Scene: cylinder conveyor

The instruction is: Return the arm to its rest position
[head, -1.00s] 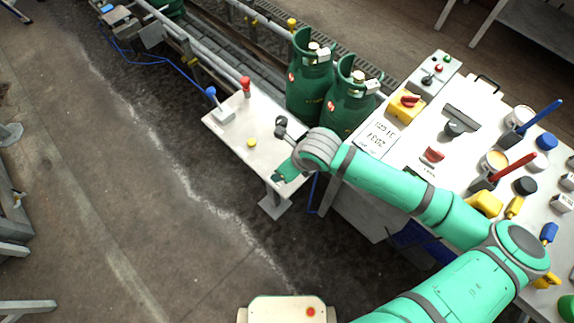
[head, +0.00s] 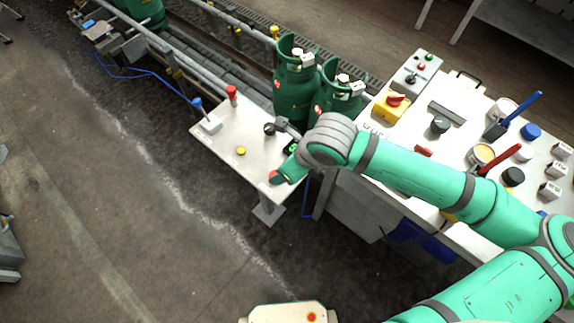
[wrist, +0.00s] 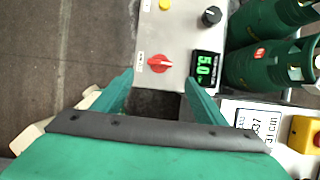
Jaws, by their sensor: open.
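My gripper (head: 283,172) is over the front right end of the pale control panel (head: 222,143) in the head view, with my turquoise arm reaching in from the right. In the wrist view its two fingers (wrist: 159,86) are apart with nothing between them. A red knob (wrist: 160,63) lies just ahead of the fingertips, apart from them as far as I can tell. It also shows in the head view beside the gripper (head: 273,175). A lit green display (wrist: 206,68) is right of the knob.
The panel also carries a black knob (head: 269,129), a yellow button (head: 241,151), a blue lever (head: 198,104) and a red one (head: 232,92). Green cylinders (head: 292,98) stand behind. A cluttered table (head: 410,125) lies right, under my arm.

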